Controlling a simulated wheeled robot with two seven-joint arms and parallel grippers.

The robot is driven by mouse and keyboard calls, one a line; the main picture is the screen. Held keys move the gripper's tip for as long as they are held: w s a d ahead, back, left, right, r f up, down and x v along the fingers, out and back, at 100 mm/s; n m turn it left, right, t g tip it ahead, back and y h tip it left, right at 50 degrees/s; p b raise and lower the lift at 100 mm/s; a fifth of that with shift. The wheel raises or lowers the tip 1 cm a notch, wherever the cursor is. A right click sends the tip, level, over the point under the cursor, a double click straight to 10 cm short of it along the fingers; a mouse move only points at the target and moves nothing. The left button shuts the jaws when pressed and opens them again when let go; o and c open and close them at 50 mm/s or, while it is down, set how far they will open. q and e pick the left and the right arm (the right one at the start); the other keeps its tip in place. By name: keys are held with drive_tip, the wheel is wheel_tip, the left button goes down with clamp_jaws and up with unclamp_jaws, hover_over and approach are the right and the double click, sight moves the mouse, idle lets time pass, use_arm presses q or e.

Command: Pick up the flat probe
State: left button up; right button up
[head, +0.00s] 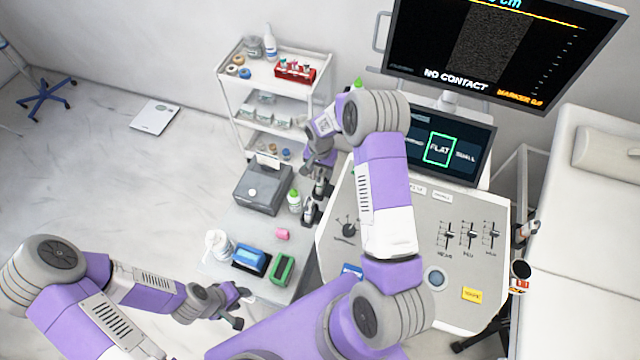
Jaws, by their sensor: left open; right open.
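The console screen (447,150) shows the word FLAT in a green frame. I cannot clearly identify the flat probe. A small pale piece with a dark end (528,231) at the console's right edge may be a probe, but its shape is too small to tell. My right gripper (318,200) is open and empty, beside a green-capped bottle (294,203) at the left edge of the console (465,288). My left gripper (241,308) is open and empty, low at the front of the side table. My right arm hides part of the console.
A white shelf cart (233,75) stands behind. A couch (590,215) is at right.

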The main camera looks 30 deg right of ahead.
drive_tip(key=shift+d+f, duration=0.1)
drive_tip(key=shift+f, duration=1.4)
drive_tip(key=shift+c, duration=0.5)
drive_tip(key=shift+r, duration=0.1)
drive_tip(key=c, duration=0.9)
